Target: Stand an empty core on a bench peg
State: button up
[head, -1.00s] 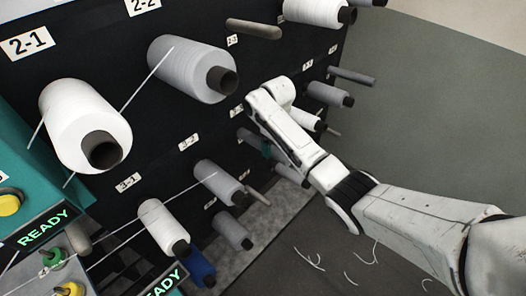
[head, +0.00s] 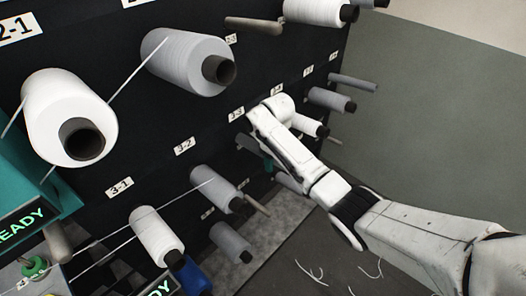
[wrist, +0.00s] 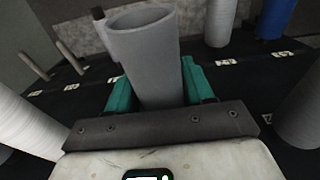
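My gripper (head: 264,157) is at the dark creel panel, just below the 3-3 label, at the far end of my arm. In the wrist view its two teal fingers (wrist: 158,88) lie against both sides of a plain grey hollow core (wrist: 150,58). The core has no yarn, and its open end points up in that picture. In the head view part of the grey core (head: 248,143) shows beside the teal fingers. Whether a creel peg is still inside the core cannot be told. No bench shows clearly.
Full white spools (head: 190,62) and (head: 72,115) and grey spools (head: 216,187) sit on the panel around my arm. Bare pegs (head: 253,25) stick out. A blue spool (wrist: 275,20) hangs low. The floor to the right is open, with thread scraps (head: 315,275).

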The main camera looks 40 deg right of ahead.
jog(key=c, duration=0.7)
